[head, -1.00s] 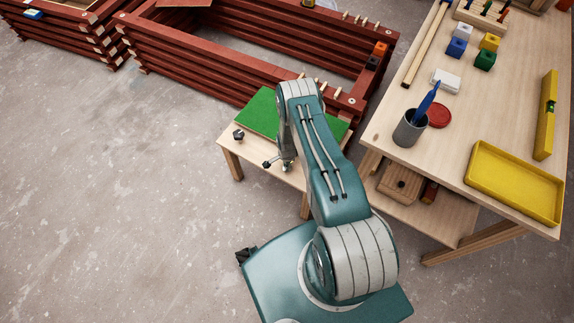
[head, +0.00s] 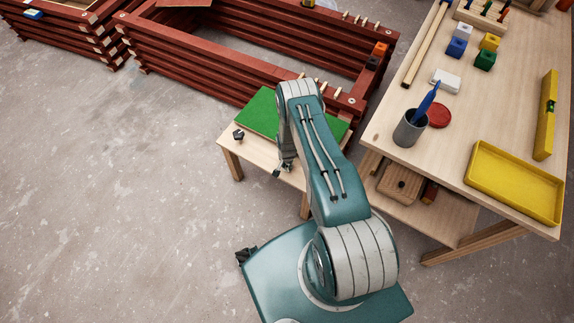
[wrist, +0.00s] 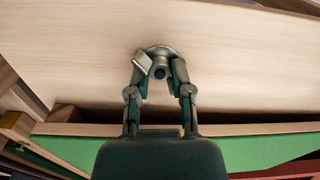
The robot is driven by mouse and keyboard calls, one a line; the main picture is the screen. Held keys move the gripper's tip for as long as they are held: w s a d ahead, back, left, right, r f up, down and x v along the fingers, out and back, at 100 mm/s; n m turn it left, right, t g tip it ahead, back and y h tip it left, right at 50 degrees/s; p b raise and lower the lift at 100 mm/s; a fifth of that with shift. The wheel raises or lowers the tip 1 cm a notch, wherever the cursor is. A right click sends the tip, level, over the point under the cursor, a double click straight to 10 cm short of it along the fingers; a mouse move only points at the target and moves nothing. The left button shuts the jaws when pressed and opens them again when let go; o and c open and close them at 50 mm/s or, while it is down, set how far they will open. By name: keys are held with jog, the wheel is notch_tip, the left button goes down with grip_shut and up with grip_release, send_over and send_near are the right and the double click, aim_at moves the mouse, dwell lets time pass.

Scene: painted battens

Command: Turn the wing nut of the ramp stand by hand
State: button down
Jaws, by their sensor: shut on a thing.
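The wing nut (wrist: 160,54) shows in the wrist view as a small metal piece with a round base and dark centre, on a pale wooden face of the ramp stand (wrist: 235,60). My gripper (wrist: 160,72) has its two fingers on either side of the nut, shut on it. In the head view the stand (head: 228,148) is a low wooden bench with a green top panel (head: 260,110). There my gripper (head: 283,168) is at the stand's near side, partly hidden by my arm, and the wing nut cannot be made out.
A dark knob (head: 238,135) sits on the stand's left end. A red batten frame (head: 200,65) stands behind. To the right is a workbench (head: 400,165) with a grey cup (head: 410,130), yellow tray (head: 515,182) and coloured blocks. The floor at left is clear.

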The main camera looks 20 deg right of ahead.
aim_at(287, 166)
jog(key=shift+w+n, duration=0.15)
jog(key=shift+n, duration=3.15)
jog(key=shift+r+n, duration=0.1)
jog(key=shift+n, duration=3.4)
jog(key=c, duration=0.5)
grip_release()
jog(key=shift+c, duration=0.2)
notch_tip(287, 166, up, 12)
